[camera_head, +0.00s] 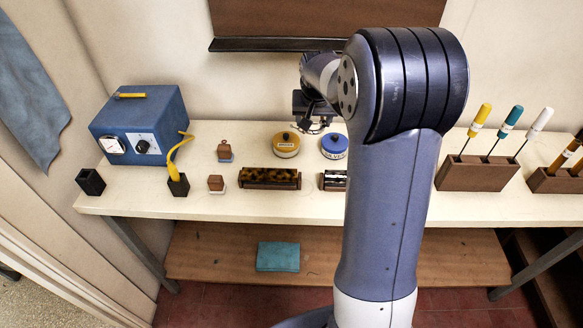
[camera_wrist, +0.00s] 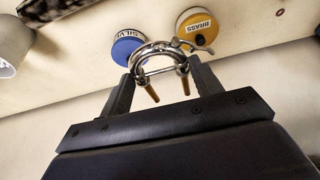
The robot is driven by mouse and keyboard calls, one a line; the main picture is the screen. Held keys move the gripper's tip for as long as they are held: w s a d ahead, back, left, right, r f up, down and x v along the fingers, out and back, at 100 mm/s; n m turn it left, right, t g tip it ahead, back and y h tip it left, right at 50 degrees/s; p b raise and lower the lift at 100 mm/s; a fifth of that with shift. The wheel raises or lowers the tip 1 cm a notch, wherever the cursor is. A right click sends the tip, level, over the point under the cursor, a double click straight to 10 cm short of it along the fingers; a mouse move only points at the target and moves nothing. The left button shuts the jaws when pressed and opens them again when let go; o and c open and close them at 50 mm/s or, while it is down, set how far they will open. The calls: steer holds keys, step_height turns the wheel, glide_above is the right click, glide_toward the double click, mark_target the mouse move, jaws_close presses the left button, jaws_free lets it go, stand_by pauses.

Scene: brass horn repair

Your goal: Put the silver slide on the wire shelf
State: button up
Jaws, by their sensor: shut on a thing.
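The silver slide (camera_wrist: 158,52) is a shiny U-shaped tube with a cross brace and two brass-coloured ends, seen in the wrist view. My gripper (camera_wrist: 165,84) is shut on it, with one finger at each side of the U. In the head view my gripper (camera_head: 314,112) hangs above the back of the bench, behind the tins, and the slide under it is small and hard to make out. I cannot pick out a wire shelf in either view.
The cream bench (camera_head: 120,199) carries a yellow tin (camera_head: 286,148), a blue tin (camera_head: 334,148), a blue meter box (camera_head: 140,125), small blocks and a screwdriver rack (camera_head: 470,173). A dark ledge (camera_head: 270,44) juts from the wall above. A blue-green cloth (camera_head: 278,257) lies below.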

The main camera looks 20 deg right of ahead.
steer(key=b, duration=0.6)
glide_above(310, 168)
steer(key=s, duration=0.1)
step_height(310, 168, down, 7)
steer(key=f, duration=1)
steer(key=shift+s+a, duration=0.2)
steer(key=shift+f, duration=0.25)
steer(key=o, duration=1.1)
steer(key=shift+r, duration=0.1)
